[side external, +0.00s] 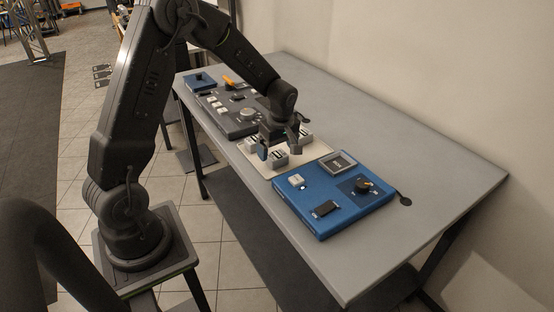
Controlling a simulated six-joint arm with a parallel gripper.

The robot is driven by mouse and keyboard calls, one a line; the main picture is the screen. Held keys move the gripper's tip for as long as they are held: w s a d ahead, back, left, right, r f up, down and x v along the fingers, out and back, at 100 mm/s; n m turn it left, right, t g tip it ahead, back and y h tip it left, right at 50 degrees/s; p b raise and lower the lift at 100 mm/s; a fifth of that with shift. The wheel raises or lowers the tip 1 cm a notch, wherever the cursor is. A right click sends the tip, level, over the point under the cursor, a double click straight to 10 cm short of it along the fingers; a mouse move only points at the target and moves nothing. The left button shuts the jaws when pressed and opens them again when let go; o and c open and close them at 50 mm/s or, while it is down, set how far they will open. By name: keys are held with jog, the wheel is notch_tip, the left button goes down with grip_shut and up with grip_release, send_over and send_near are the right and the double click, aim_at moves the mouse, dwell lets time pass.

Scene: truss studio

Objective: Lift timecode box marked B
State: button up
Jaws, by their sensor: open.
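Several small pale grey boxes with dark tops stand on a beige mat (313,153) in the middle of the table. One box (278,159) is just below and in front of my gripper. Another box (305,135) is behind it to the right, and one more (249,145) is to the left, partly hidden. No letter can be read on any box, so I cannot tell which is marked B. My gripper (280,147) is open, low over the mat, with its fingers near the front box. I cannot tell whether it touches the box.
A blue panel (335,215) with a knob, a screen and switches lies right of the mat. A dark grey panel (226,113) with buttons and an orange item (229,82) lies left. A small blue tray (200,82) is at the far end.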

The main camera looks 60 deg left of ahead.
aim_at(277, 154)
jog(key=shift+w+a+f, duration=0.1)
jog(key=shift+a+f, duration=0.05)
jog(key=shift+f, duration=0.75)
jog(key=shift+w+a+f, duration=0.1)
jog(key=shift+a+f, duration=0.05)
jog(key=shift+f, duration=0.7)
jog(key=c, duration=1)
